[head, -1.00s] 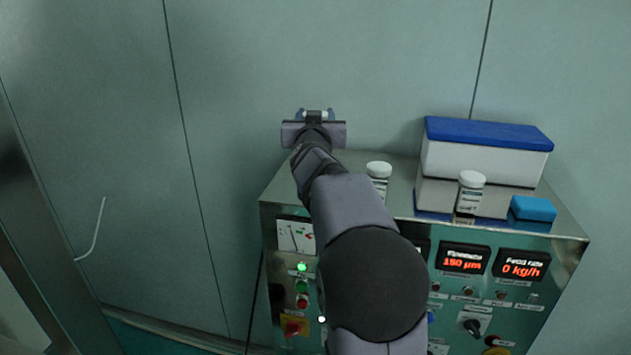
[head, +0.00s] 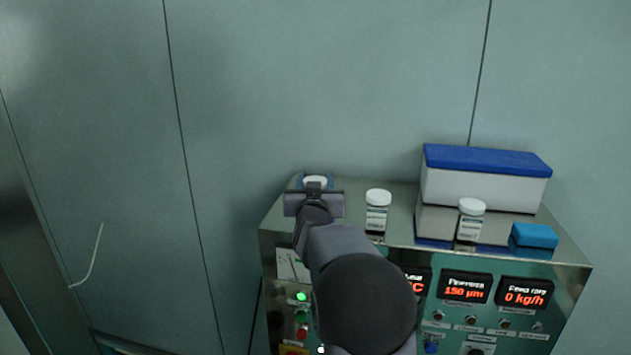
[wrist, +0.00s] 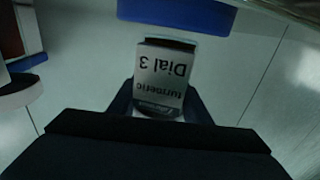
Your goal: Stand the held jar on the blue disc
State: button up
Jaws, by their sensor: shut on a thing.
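My gripper (head: 314,187) is shut on a white-capped jar (head: 315,181) over the left end of the machine's top. The wrist view shows the jar (wrist: 162,75) upside down, its label reading "turmeric Dial 3", between the two dark fingers (wrist: 160,103). The blue disc (wrist: 175,14) shows at the top of the wrist view, just beyond the jar's base. I cannot tell whether the base touches it.
Two white-capped jars (head: 377,210) (head: 470,220) stand right of my gripper on the metal top (head: 415,200). A blue-lidded white box (head: 485,180) and a small blue block (head: 534,236) are farther right. The wall (head: 320,90) is close behind.

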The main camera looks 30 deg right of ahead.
jog(key=shift+f, duration=0.2)
jog(key=shift+f, duration=0.1)
jog(key=o, duration=1.1)
jog(key=shift+s+a+b, duration=0.35)
jog(key=shift+s+b, duration=0.1)
jog(key=shift+s, duration=0.05)
jog(key=b+v, duration=0.3)
jog(key=v, duration=0.8)
jog(key=shift+b, duration=0.4)
